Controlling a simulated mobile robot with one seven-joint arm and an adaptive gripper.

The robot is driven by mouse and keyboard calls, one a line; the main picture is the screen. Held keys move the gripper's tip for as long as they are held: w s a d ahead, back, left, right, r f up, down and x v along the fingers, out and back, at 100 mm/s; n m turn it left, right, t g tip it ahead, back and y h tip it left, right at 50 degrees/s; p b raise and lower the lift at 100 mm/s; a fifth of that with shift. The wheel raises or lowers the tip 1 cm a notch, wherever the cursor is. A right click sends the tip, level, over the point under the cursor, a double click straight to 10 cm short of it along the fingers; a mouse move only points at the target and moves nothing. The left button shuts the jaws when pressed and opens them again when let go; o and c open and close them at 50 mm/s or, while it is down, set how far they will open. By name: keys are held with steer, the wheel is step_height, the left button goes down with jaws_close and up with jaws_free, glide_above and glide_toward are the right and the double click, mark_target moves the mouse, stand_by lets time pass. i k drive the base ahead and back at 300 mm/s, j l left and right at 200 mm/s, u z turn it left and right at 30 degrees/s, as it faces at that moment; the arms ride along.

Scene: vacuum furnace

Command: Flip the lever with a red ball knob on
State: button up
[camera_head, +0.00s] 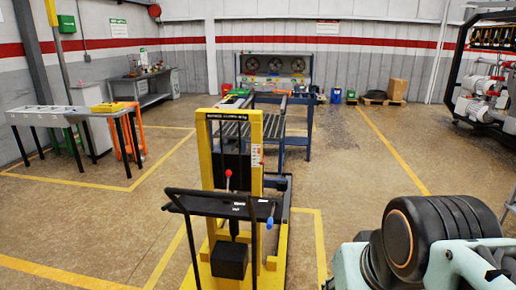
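A yellow and black lift machine (204,165) stands just ahead, near the middle of the head view. A thin lever with a small red ball knob (228,173) stands about upright at its front, above the black handle bar (212,207). A second knob, blue (270,221), is at the right of the bar. My arm shows at the lower right, apart from the machine. My gripper is not in view. Whether the lever is on or off I cannot tell.
A table (88,111) with yellow and orange items stands at the left. A blue workbench (295,140) is behind the machine. A rack with vacuum furnace equipment (480,105) is at the far right. The floor (365,175) right of the machine is clear.

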mark_target(228, 173)
steer(key=i+j+u, duration=0.25)
steer(key=u, duration=0.15)
steer(key=i+j+u, duration=0.5)
steer(key=u, duration=0.2)
steer(key=i+j+u, duration=0.1)
steer(key=u, duration=0.25)
steer(key=i+u, duration=0.2)
steer(key=u, duration=0.15)
steer(key=i+j+u, duration=0.1)
steer(key=i+u, duration=0.7)
steer(key=i, duration=0.15)
steer(key=i+j+z, duration=0.2)
steer(key=i, duration=0.9)
steer(key=i+l+z, duration=0.1)
steer(key=i+z, duration=0.85)
steer(key=i+l+z, duration=0.1)
steer(key=i+z, duration=0.2)
steer(key=z, duration=0.2)
steer(key=i+z, duration=0.45)
steer(key=i+l+z, duration=0.1)
steer(key=i+z, duration=0.6)
steer(key=i, duration=0.15)
steer(key=i+z, duration=0.2)
steer(key=i, duration=0.35)
steer(key=i+j+z, duration=0.15)
steer(key=i, duration=0.4)
